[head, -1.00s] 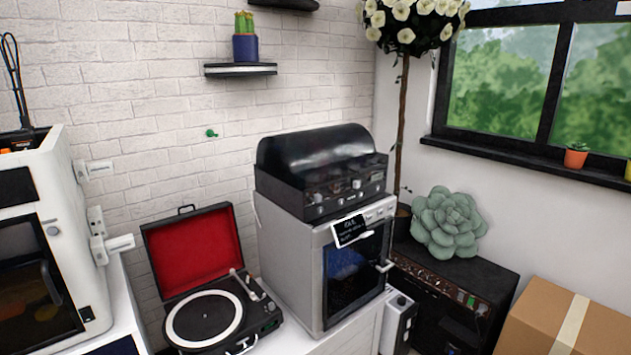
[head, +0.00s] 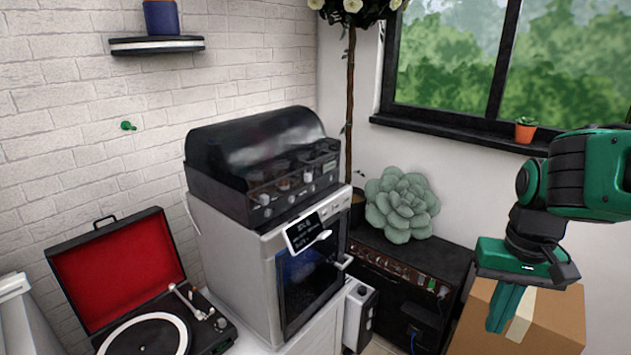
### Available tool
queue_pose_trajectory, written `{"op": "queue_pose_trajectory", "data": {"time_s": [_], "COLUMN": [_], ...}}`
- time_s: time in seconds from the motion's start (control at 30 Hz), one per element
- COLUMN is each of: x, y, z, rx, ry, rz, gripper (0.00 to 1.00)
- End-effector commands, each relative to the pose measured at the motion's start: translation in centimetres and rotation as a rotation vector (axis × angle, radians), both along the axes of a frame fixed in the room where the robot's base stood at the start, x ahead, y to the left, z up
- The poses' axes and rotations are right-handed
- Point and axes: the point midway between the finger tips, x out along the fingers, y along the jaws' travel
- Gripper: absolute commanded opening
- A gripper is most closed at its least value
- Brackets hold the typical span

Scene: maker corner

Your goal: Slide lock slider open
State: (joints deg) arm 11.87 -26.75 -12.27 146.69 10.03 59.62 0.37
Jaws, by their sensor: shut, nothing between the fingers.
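A light grey cabinet (head: 243,275) with a dark glass door (head: 305,280) stands in the middle of the view. A small white lever-like piece (head: 319,240) sits at the top of its door beside a black sign, and a white handle (head: 345,263) is on the door's right edge. I cannot tell for sure which part is the lock slider, or whether it is open. My gripper (head: 496,328) is green, shut and empty. It points down at the right, in front of the cardboard box and well apart from the cabinet door.
A black machine with a clear domed lid (head: 262,150) sits on the cabinet. An open record player (head: 145,335) stands at the left. A black amplifier (head: 412,285) with a plush succulent (head: 401,205) and a cardboard box (head: 552,318) are at the right. A white unit (head: 360,315) stands beside the cabinet.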

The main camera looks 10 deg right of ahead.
Motion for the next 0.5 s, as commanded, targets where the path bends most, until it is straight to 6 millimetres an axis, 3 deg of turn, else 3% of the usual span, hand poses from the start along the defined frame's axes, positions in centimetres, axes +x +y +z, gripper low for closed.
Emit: {"op": "queue_pose_trajectory", "data": {"time_s": [0.07, 0.17, 0.27, 0.37, 0.5], "x": [-0.8, 1.1, 5.2, 10.7, 18.6], "y": [0.0, 0.4, 1.5, 3.3, 7.7], "z": [0.4, 0.0, -1.2, -2.4, -3.4], "rx": [-0.001, -0.007, -0.001, 0.029, 0.133], "ry": [-0.019, -0.054, -0.13, -0.253, -0.458], "rz": [0.007, 0.038, 0.102, 0.17, 0.228], "gripper": [0.0, 0.0, 0.0, 0.0, 0.0]}}
